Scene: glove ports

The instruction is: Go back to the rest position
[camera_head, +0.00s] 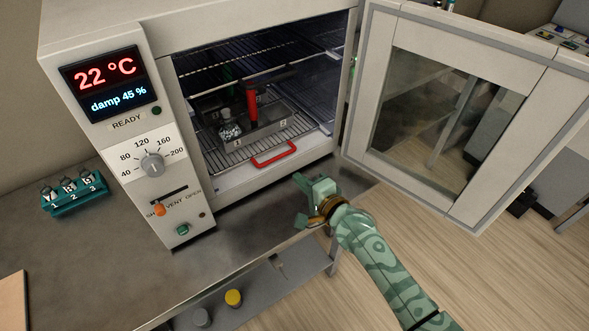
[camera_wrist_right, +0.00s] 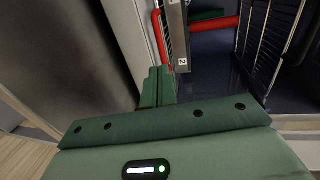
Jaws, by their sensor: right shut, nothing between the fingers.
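My right gripper (camera_head: 310,200) is shut and empty. It is in front of the open oven (camera_head: 190,222), just below and to the right of the chamber mouth, over the bench's front edge. In the right wrist view its closed fingers (camera_wrist_right: 158,88) show in front of the chamber opening, with nothing between them. My right arm reaches in from the lower right. My left gripper is not in view.
The oven door (camera_head: 365,150) stands open to the right, close to my right arm. A teal vial rack (camera_head: 75,200) stands on the bench (camera_head: 110,255) at left.

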